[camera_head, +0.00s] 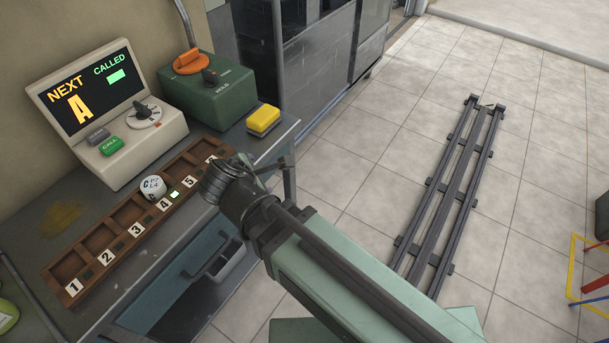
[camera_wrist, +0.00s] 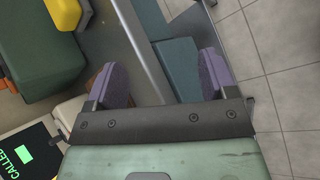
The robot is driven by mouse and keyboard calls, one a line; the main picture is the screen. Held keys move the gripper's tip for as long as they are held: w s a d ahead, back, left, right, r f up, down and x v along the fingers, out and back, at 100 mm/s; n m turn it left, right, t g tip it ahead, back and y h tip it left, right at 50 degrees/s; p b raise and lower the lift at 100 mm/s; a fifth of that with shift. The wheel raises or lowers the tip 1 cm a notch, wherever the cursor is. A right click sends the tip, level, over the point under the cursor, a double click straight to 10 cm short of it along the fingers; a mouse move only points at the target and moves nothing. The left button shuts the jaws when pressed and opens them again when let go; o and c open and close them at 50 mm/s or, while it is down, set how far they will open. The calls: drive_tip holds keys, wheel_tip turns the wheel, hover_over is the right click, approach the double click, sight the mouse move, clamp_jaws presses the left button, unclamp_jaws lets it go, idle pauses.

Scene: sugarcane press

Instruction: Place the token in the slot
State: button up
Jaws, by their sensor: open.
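The token (camera_head: 152,187), a white cylinder with dark lettering, sits at the compartment behind label 4 of a brown wooden rack (camera_head: 103,284). I cannot tell how deep it sits. The rack has a row of compartments with number labels; 1 to 5 are readable, and the far right end is partly hidden by my arm. A small green light (camera_head: 174,194) glows beside label 4. My gripper (camera_head: 216,180) is over the right end of the rack, right of the token and apart from it. In the wrist view its two purple fingers (camera_wrist: 162,78) are spread, with nothing between them.
A console (camera_head: 130,150) behind the rack shows NEXT A and CALLED, with a dial and a green CALL button (camera_head: 111,146). A yellow block (camera_head: 263,119) lies near the counter's edge. Floor rails (camera_head: 447,200) are at right.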

drive_tip(key=d+f+m+g+y, duration=0.15)
drive_tip(key=d+m+g, duration=0.25)
drive_tip(key=d+m, duration=0.8)
drive_tip(key=d+f+m+g+y, duration=0.1)
drive_tip(key=d+f+m+g, duration=0.25)
drive_tip(key=d+m, duration=0.95)
wheel_tip(320, 180, down, 47)
drive_tip(key=d+n+b, duration=0.1)
drive_tip(key=n+b, duration=0.1)
drive_tip(key=b, duration=4.5)
drive_tip(key=shift+d+b, duration=0.25)
drive_tip(key=shift+b, duration=0.05)
drive_tip(key=shift+w+g, duration=0.1)
drive_tip(key=shift+g, duration=0.15)
